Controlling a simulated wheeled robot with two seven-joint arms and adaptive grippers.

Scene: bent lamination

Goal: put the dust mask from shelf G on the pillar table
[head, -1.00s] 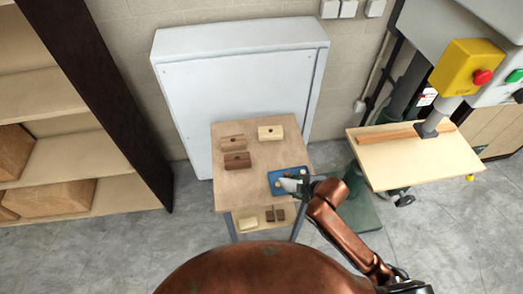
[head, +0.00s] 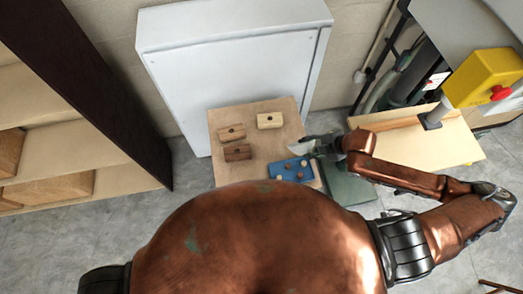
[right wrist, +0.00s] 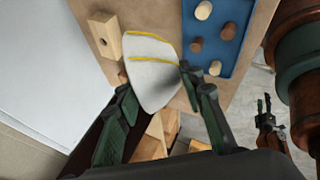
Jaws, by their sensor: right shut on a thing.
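The dust mask (right wrist: 152,82) is a pale white cup with yellow straps. My right gripper (right wrist: 156,84) is shut on it, with a finger on either side. In the head view the mask (head: 302,147) and my right gripper (head: 318,145) are above the right edge of the small wooden table (head: 262,150), just behind the blue board. The pillar machine's light wooden table (head: 440,148) is to the right of the gripper. What seems to be my left gripper (right wrist: 267,118) shows small in the right wrist view; its jaws are unclear.
A blue board (head: 291,169) with several round pegs and three wooden blocks (head: 270,120) lie on the small table. A white cabinet (head: 235,60) stands behind. Open shelving (head: 70,150) is at left. A wooden strip and yellow switch box (head: 487,78) are at the pillar table.

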